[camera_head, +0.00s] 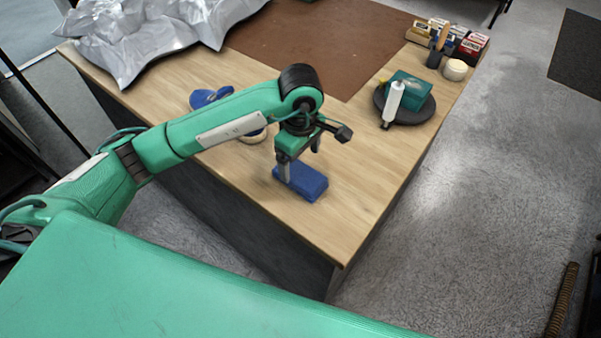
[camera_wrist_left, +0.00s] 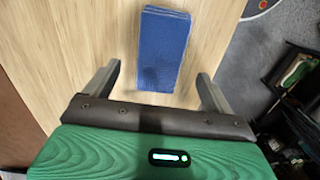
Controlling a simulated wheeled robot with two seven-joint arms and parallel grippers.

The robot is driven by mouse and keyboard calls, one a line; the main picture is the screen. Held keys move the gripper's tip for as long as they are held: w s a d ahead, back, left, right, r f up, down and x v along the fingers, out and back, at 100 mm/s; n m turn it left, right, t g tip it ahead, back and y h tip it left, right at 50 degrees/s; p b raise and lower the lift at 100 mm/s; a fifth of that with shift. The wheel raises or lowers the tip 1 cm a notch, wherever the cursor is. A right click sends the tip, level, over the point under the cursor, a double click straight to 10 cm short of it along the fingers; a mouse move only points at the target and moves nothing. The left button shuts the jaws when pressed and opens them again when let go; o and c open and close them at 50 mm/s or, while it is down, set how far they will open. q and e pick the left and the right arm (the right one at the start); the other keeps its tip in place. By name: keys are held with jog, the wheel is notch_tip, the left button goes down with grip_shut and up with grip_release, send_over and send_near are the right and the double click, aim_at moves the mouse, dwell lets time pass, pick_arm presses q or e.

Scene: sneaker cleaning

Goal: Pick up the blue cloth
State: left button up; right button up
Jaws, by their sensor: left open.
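The folded blue cloth (camera_head: 304,183) lies flat on the wooden table near its front corner. It also shows in the left wrist view (camera_wrist_left: 164,50), lengthwise between my fingers and reaching beyond them. My left gripper (camera_head: 300,168) is over the cloth with its fingers pointing down. In the left wrist view the left gripper (camera_wrist_left: 157,88) is open, with one finger on each side of the cloth and a gap to each. I cannot tell how high the fingertips are above the table. My right gripper is not in view.
A blue sneaker (camera_head: 208,97) is partly hidden behind my left arm. A dark round tray (camera_head: 421,112) holds a teal box (camera_head: 408,88) and a white bottle (camera_head: 393,101). Small boxes (camera_head: 470,46) and a white jar (camera_head: 455,70) stand at the far right. Crumpled silver sheeting (camera_head: 140,45) lies far left.

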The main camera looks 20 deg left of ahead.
aim_at(300, 174)
pick_arm(q)
jog(key=shift+s+f, duration=0.1)
jog(key=shift+f, duration=0.45)
jog(key=shift+f+p, duration=0.2)
jog(key=shift+p, duration=0.1)
jog(key=shift+f+p, duration=0.3)
jog(key=shift+f, duration=0.1)
notch_tip(300, 174, down, 3)
jog(key=shift+f+p, duration=0.1)
jog(key=shift+p, duration=0.55)
jog(key=shift+f, duration=0.4)
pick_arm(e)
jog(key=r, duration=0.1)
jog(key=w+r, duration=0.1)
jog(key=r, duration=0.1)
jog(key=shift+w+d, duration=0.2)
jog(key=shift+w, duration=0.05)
pick_arm(q)
jog(key=c, duration=1.1)
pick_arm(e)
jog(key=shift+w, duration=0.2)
